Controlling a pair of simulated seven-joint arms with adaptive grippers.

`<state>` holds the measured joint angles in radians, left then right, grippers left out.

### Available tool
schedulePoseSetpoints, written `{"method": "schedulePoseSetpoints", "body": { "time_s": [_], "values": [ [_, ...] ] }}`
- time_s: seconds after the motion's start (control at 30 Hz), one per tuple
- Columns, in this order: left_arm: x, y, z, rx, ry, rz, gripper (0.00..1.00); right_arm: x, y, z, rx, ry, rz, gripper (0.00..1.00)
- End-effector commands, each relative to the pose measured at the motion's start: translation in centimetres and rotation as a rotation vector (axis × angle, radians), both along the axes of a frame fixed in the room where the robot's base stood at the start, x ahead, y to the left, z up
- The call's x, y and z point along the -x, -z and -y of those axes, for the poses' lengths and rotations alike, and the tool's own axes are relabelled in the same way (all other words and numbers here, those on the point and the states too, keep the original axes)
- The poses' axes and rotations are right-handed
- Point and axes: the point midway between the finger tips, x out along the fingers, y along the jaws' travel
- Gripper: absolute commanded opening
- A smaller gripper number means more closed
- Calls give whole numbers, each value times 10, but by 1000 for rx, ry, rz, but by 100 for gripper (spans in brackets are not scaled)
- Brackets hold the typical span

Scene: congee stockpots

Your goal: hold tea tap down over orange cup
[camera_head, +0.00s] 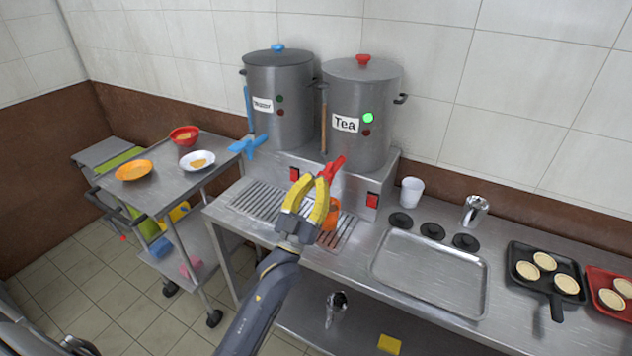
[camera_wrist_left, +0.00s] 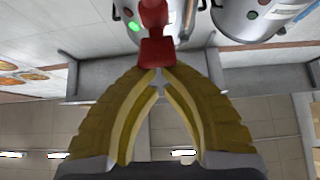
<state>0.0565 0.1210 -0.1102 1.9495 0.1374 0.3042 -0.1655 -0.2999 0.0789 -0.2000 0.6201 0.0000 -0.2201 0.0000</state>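The tea pot (camera_head: 362,100) is a steel stockpot with a "Tea" label and a lit green light. Its red tap (camera_head: 330,168) sticks out low at the front; it also shows at the top of the left wrist view (camera_wrist_left: 154,50). The orange cup (camera_head: 333,214) stands on the drip grate below the tap, partly hidden by my left gripper (camera_head: 315,180). The gripper's yellow fingers come together at the tips, right at the red tap's end. I cannot tell whether they touch it. My right gripper is not in view.
The water pot (camera_head: 280,100) with a blue tap (camera_head: 249,146) stands to the left. A white cup (camera_head: 411,192), a metal tray (camera_head: 430,272) and a black pan (camera_head: 547,278) lie to the right. A cart (camera_head: 165,188) with bowls is at the left.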

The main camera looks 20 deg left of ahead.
Motion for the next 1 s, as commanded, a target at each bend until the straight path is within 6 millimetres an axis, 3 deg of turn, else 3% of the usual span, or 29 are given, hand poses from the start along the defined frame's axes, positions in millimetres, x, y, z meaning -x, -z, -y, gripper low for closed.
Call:
{"method": "schedulePoseSetpoints", "body": {
  "time_s": [0.37,0.6,0.7,1.0],
  "values": [
    [2,-6,1,0,3,1,0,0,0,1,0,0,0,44],
    [15,-41,7,1,16,5,0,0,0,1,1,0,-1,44],
    [29,-19,4,-1,14,-6,0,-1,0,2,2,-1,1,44],
    [65,15,-1,0,16,-3,0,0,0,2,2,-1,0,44]
  ]
}}
